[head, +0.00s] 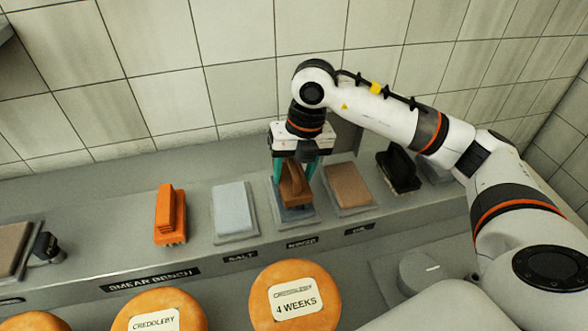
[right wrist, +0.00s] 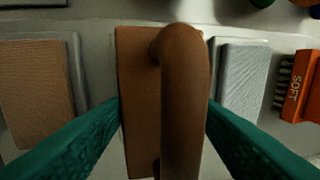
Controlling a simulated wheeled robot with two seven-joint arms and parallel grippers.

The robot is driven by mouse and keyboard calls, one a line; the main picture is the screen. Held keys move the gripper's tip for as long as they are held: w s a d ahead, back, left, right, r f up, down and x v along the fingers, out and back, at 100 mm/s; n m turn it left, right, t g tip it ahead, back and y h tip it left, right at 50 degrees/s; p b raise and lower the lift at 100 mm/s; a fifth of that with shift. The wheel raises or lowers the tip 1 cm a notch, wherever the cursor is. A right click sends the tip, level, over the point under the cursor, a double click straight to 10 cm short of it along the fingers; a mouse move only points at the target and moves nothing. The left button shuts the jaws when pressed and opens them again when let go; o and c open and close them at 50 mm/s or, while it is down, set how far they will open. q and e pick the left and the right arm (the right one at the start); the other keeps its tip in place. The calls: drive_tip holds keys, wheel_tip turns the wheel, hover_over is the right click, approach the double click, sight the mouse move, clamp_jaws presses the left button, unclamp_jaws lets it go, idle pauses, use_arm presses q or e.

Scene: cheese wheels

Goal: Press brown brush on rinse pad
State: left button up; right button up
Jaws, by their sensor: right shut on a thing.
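The brown brush (head: 295,184), with an arched handle, is between the teal fingers of my right gripper (head: 296,168), which is shut on it. In the right wrist view the brush (right wrist: 186,90) fills the middle, with a finger on either side of the handle. The rinse pad (head: 297,214), a blue-grey square on a tray, lies directly under the brush, behind its label on the bench. The brush hides much of the pad. I cannot tell whether the bristles touch it. My left gripper is not in view.
A pale salt pad (head: 233,208) lies left of the rinse pad and a brown pad (head: 347,186) right of it. An orange brush (head: 169,215) and a black brush (head: 398,170) stand farther out. Several cheese wheels (head: 295,300) are in front. A tiled wall is behind.

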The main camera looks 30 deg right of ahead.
drive_tip(key=shift+r+p, duration=1.65)
drive_tip(key=shift+r, duration=1.3)
